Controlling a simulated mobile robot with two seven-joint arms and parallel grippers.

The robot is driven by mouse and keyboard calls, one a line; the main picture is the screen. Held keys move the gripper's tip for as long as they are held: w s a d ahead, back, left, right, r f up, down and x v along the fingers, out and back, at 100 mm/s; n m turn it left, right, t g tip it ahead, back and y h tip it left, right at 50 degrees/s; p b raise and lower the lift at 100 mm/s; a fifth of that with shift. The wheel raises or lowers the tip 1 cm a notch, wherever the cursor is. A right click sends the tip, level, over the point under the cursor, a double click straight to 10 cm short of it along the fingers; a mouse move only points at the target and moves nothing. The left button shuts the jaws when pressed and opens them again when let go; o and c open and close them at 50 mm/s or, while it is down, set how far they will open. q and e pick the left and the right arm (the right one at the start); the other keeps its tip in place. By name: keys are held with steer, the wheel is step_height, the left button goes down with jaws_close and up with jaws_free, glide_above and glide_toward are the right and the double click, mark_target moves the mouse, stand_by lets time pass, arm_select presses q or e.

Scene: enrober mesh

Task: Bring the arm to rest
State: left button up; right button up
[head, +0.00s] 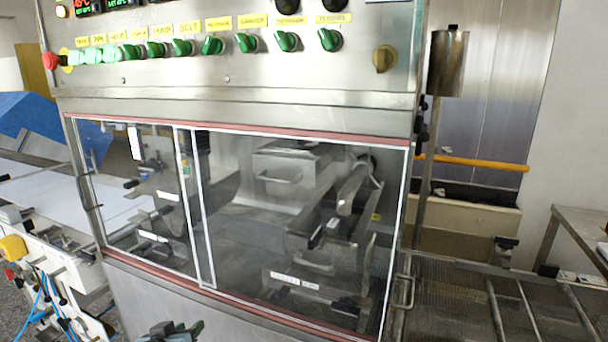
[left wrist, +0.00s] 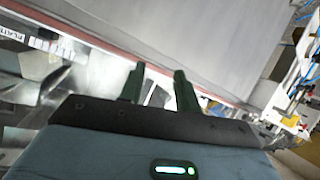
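My left gripper (head: 179,328) shows at the bottom edge of the head view, low in front of the steel machine (head: 230,108). Its dark green fingers also show in the left wrist view (left wrist: 159,72), spread apart with nothing between them. The gripper is open and empty. In the head view it overlaps the metal panel below the machine's windows; I cannot tell the exact distance. Most of my left arm is out of the head view. My right gripper is in neither view.
The machine has sliding clear windows (head: 290,220) and a panel of green knobs above. A wire mesh conveyor (head: 450,300) runs off at right. A white belt (head: 50,200) and equipment with blue cables stand at left. A metal table (head: 580,225) is at far right.

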arm_select(q)
steer(key=s+d+f+m+g, duration=0.2)
steer(key=s+f, duration=1.2)
steer(key=f, duration=0.2)
steer(key=s+d+f+m, duration=0.1)
steer(key=s+f, duration=0.2)
steer(key=s, duration=0.6)
steer(key=s+d+f+g, duration=0.1)
steer(key=s+f, duration=0.3)
steer(key=s, duration=0.4)
steer(key=shift+s+d+f+m, duration=0.15)
steer(key=shift+s+f+m, duration=0.1)
steer(key=shift+s+m, duration=0.15)
steer(key=shift+w, duration=0.1)
